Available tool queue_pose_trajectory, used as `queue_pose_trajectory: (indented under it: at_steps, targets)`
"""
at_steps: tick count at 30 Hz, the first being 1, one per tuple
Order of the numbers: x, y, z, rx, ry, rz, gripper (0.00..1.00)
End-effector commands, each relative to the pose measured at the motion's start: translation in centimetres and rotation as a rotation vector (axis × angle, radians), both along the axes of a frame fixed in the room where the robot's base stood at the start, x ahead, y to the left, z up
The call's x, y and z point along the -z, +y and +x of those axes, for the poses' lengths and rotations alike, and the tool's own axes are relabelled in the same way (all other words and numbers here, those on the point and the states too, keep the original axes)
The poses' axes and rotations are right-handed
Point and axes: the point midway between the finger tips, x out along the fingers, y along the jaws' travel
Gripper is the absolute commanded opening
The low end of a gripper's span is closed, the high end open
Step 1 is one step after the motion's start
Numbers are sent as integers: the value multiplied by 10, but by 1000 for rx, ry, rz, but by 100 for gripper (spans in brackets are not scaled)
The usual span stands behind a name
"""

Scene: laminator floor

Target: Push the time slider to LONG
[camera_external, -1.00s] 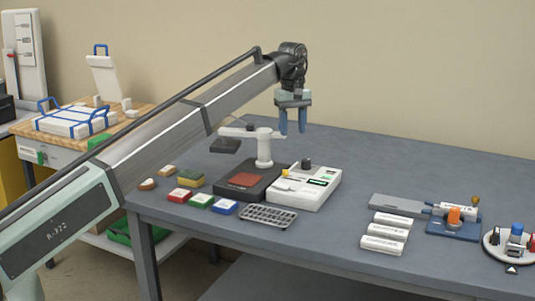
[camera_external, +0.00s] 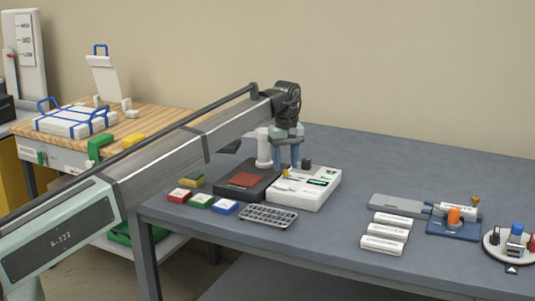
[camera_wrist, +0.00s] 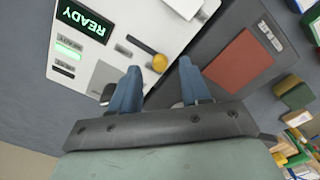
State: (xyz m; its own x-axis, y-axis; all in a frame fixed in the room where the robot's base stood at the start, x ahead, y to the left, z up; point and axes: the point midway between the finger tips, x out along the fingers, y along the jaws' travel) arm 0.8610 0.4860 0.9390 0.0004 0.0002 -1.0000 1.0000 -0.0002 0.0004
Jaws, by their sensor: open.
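The white control unit (camera_external: 312,195) stands on the table and shows at the top left of the wrist view (camera_wrist: 105,75). Its time slider appears to be the yellow knob (camera_wrist: 160,63) at one end of a dark slot; the knob also shows in the external view (camera_external: 286,173). Small labels near the slot are too small to read. My gripper (camera_wrist: 159,66) is open, pointing down over the unit, with the knob appearing between its fingertips. I cannot tell whether a finger touches it. In the external view my gripper (camera_external: 287,165) is just above the unit's left side.
The dark base with a red-brown pad (camera_external: 242,180) adjoins the unit, with a white post (camera_external: 264,148) behind. A black knob (camera_external: 307,164) stands at the unit's back. Coloured blocks (camera_external: 200,201) and a grey rack (camera_external: 268,216) lie in front.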

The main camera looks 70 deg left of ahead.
Motion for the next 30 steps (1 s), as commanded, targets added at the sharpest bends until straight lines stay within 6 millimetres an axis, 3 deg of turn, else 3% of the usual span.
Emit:
queue_pose_trajectory:
  at_steps: [6, 16, 30]
  targets:
    - [15, 0, 0, 0, 1, 0, 46]
    - [17, 0, 0, 0, 0, 0, 46]
    - [17, 0, 0, 0, 0, 0, 2]
